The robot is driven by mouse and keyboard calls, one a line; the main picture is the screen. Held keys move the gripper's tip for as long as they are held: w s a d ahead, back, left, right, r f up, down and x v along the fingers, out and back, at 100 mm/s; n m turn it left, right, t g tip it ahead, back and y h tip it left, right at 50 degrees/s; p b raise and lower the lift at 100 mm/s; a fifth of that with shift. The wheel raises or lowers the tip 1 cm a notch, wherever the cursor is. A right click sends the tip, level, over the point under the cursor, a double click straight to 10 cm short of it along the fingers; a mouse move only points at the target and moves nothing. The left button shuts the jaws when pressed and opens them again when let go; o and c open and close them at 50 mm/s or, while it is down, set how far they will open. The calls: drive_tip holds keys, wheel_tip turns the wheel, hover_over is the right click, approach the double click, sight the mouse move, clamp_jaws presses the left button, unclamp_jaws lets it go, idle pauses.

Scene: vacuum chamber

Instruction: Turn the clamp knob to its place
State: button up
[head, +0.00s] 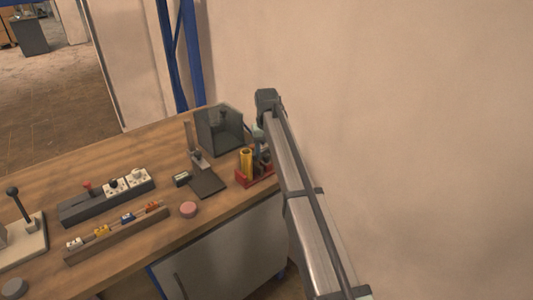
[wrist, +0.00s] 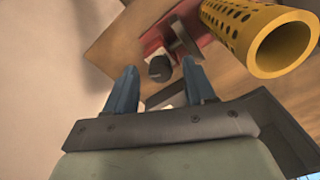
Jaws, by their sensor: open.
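In the wrist view my gripper (wrist: 157,82) is open, with two blue fingers apart and nothing seen between them. A dark round knob-like end (wrist: 160,68) shows beyond the gap between the fingertips, by a red holder (wrist: 152,42). I cannot tell whether it is the clamp knob. A yellow perforated tube (wrist: 285,45) is close at the right. In the head view the red holder (head: 243,183) and yellow tube (head: 246,164) stand at the bench's right end. My arm covers much of that spot, and my fingers cannot be made out there.
A dark open box (head: 218,132) stands behind the holder. Left of it are a post stand (head: 189,140) and a dark plate (head: 208,184). A pink disc (head: 188,210), a socket strip (head: 108,197) and a lever base (head: 25,240) lie further left. A wall rises at the right.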

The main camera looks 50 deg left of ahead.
drive_tip(key=shift+f, duration=0.35)
